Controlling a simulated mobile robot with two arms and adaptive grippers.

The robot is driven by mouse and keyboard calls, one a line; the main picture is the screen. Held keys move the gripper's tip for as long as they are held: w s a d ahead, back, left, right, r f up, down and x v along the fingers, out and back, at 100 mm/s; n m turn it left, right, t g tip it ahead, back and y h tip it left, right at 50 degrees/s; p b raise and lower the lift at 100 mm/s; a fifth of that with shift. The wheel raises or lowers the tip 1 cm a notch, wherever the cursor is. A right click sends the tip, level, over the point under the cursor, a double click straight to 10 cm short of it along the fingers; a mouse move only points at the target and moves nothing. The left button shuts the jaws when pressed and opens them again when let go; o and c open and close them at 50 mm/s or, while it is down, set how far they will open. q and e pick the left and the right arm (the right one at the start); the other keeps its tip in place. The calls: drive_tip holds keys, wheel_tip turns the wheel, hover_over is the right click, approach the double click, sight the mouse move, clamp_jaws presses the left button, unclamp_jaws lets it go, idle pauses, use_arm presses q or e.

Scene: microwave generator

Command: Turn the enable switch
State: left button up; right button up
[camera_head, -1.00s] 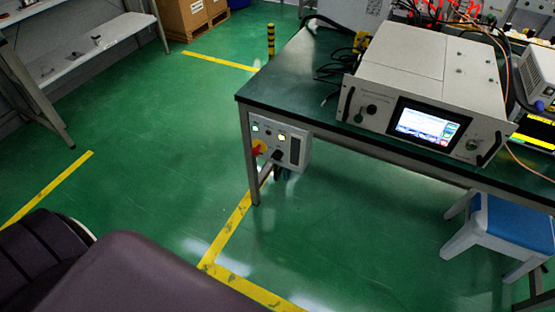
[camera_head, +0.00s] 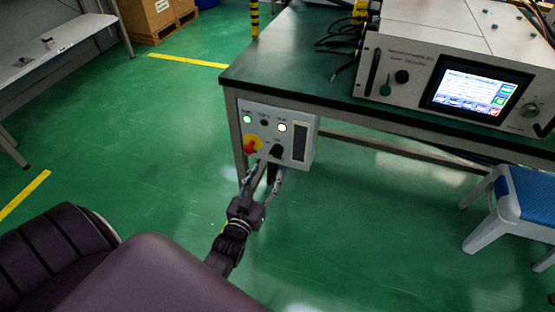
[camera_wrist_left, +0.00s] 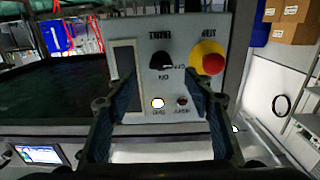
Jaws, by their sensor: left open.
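The grey control box (camera_head: 307,141) hangs under the near left corner of the table. A black rotary knob (camera_head: 277,151) sits low on its face, right of a red knob on a yellow base (camera_head: 252,145). The upside-down left wrist view shows the black knob (camera_wrist_left: 163,61) with ON and OFF marks, and the red button (camera_wrist_left: 212,64) beside it. My left gripper (camera_head: 264,179) is open and empty, below and in front of the black knob. In the wrist view its fingers (camera_wrist_left: 160,88) spread on either side of the knob's column, apart from it. My right gripper is out of view.
The box also carries lit lamps (camera_head: 282,127) and a dark panel (camera_head: 299,142). A generator with a screen (camera_head: 468,92) stands on the dark table (camera_head: 300,65). A blue-topped stool (camera_head: 530,190) is at right. Green floor is open at left.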

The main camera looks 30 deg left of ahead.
sight(274, 155)
use_arm(q)
drive_tip(key=x, duration=0.2)
drive_tip(key=b+x, duration=0.1)
drive_tip(key=x, duration=0.3)
drive_tip(key=shift+w+a+r, duration=0.15)
drive_tip(key=shift+w+r, duration=0.05)
drive_tip(key=shift+r, duration=0.15)
drive_tip(key=shift+w+a, duration=0.2)
drive_tip(key=shift+w, duration=0.55)
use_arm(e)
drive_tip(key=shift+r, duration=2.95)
use_arm(q)
drive_tip(key=c, duration=1.2)
drive_tip(key=shift+o, duration=0.2)
